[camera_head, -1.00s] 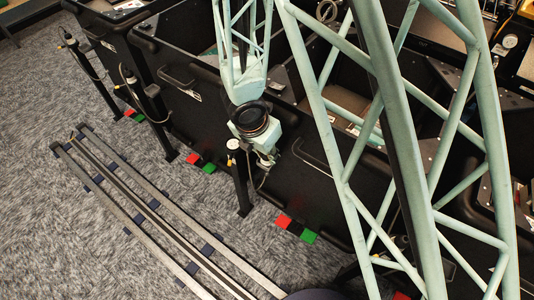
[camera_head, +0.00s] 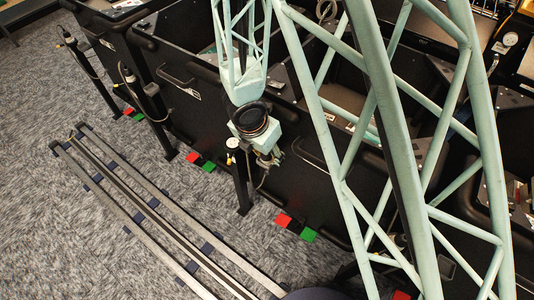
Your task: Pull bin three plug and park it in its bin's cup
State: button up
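My gripper (camera_head: 273,158) hangs at the end of my pale green arm, small and partly hidden by my wrist. It is just right of the top of the third black post (camera_head: 241,190) from the left, close to the front wall of a black bin (camera_head: 312,183). A pale round top (camera_head: 232,143) shows on that post. A dark cable (camera_head: 262,182) hangs between the post and the bin, just below my gripper. I cannot make out the plug or whether the fingers hold it.
Two more posts with cables, a left one (camera_head: 90,72) and a middle one (camera_head: 150,112), stand before other bins. Red and green floor blocks (camera_head: 284,220) lie at the bins' feet. A floor rail (camera_head: 150,215) runs through open carpet. My lattice arm hides much of the right side.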

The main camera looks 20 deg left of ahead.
jog(key=shift+s+r, duration=0.15)
jog(key=shift+r, duration=0.05)
dwell(0.3)
jog(key=shift+v, duration=2)
jog(key=v, duration=0.7)
jog(key=shift+r, duration=0.35)
jog(key=shift+a+r, duration=0.1)
jog(key=shift+r, duration=0.05)
